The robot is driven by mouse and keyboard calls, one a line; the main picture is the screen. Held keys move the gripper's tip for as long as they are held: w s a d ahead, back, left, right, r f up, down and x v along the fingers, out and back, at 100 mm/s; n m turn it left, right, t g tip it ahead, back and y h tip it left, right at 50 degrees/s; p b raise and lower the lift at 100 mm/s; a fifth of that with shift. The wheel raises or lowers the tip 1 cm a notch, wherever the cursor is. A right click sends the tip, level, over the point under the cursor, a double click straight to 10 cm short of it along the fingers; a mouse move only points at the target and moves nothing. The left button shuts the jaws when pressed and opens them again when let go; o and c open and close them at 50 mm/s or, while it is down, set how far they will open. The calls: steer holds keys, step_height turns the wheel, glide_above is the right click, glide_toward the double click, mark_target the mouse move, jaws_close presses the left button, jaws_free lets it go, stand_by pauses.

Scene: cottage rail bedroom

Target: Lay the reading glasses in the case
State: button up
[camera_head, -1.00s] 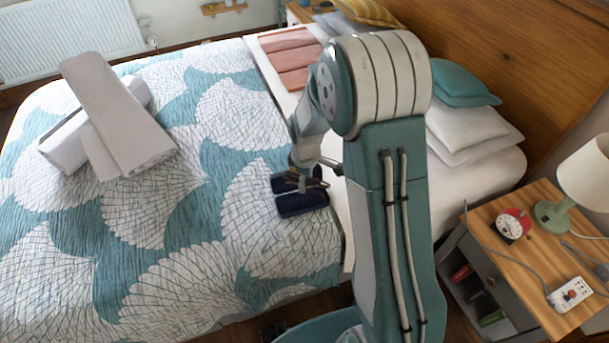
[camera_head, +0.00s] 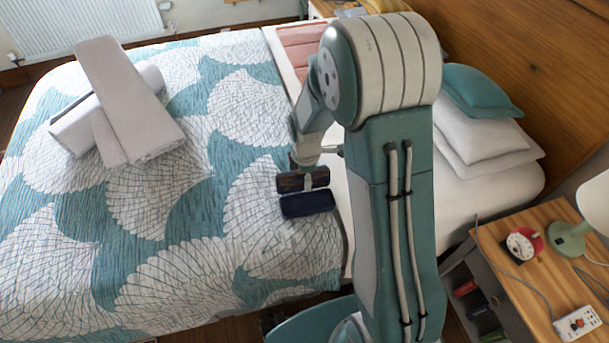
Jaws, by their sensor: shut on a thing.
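The dark navy case (camera_head: 308,206) lies open on the bed, its two halves side by side. The reading glasses (camera_head: 290,183) show as a small brown shape at the far half of the case. My gripper (camera_head: 308,181) is over that far half, shut on the glasses. They look low, in or just above that half; I cannot tell whether they touch its bottom. The gripper and arm hide part of the glasses and the case.
The bed has a teal and white patterned quilt (camera_head: 150,240). Rolled grey-white towels (camera_head: 125,105) lie at left. Pillows (camera_head: 480,140) are at right. A bedside table (camera_head: 500,240) holds a red clock (camera_head: 523,244), a lamp (camera_head: 572,238) and a power strip (camera_head: 577,322).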

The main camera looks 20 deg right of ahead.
steer(key=shift+d+f, duration=0.75)
steer(key=shift+f, duration=0.45)
steer(key=shift+a+f, duration=0.2)
steer(key=shift+f, duration=2.1)
steer(key=shift+a+f, duration=0.2)
steer(key=shift+f, duration=0.8)
steer(key=shift+d, duration=0.1)
steer(key=o, duration=1.1)
